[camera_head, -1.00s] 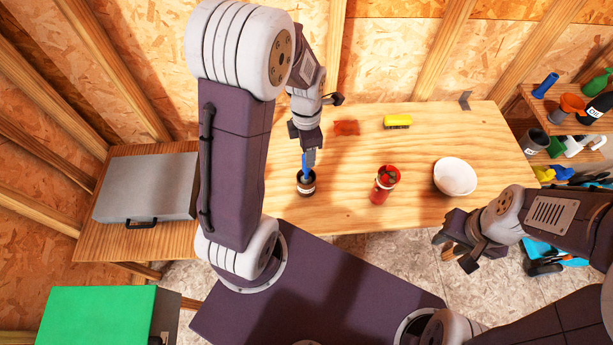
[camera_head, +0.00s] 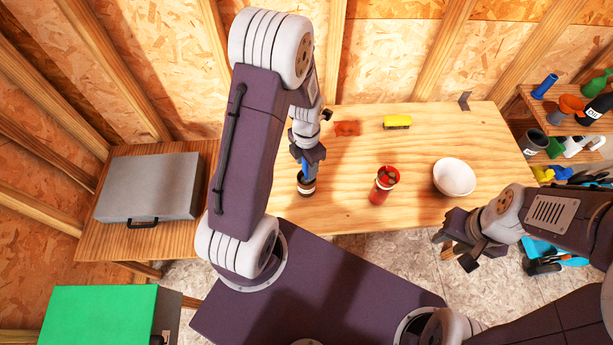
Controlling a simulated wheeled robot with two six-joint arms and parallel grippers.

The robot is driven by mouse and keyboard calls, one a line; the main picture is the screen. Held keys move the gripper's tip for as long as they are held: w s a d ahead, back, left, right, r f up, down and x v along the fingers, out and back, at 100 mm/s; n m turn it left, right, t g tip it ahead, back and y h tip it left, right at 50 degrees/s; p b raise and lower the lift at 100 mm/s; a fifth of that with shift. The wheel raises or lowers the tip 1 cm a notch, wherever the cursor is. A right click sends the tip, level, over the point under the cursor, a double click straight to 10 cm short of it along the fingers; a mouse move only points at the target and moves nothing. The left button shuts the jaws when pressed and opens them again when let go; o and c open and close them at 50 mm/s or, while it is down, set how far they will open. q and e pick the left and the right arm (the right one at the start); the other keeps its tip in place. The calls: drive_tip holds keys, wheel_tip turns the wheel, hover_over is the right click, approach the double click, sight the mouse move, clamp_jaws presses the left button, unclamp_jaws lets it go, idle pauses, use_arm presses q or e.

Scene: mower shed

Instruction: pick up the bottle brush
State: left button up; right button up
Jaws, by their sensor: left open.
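A dark jar with a pale band (camera_head: 306,188) stands on the wooden table. A blue upright handle (camera_head: 305,168) rises from it; it may be the bottle brush, but its head is hidden inside the jar. My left gripper (camera_head: 308,157) is open, pointing down at the blue handle just above the jar. I cannot tell whether its fingers are around the handle or beside it. My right gripper (camera_head: 456,252) is open and empty off the table's front edge at the right.
A red can (camera_head: 381,191) holding something and a white bowl (camera_head: 455,177) stand right of the jar. A yellow brush-like block (camera_head: 397,122) and a red-orange piece (camera_head: 347,129) lie at the back. A grey case (camera_head: 148,187) is at the left.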

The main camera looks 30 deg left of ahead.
use_arm(q)
wheel_tip(320, 180, down, 2)
drive_tip(key=shift+w+f, duration=0.1)
drive_tip(key=shift+f, duration=0.05)
clamp_jaws()
wheel_tip(320, 180, up, 10)
drive_tip(key=shift+r, duration=0.1)
idle(0.4)
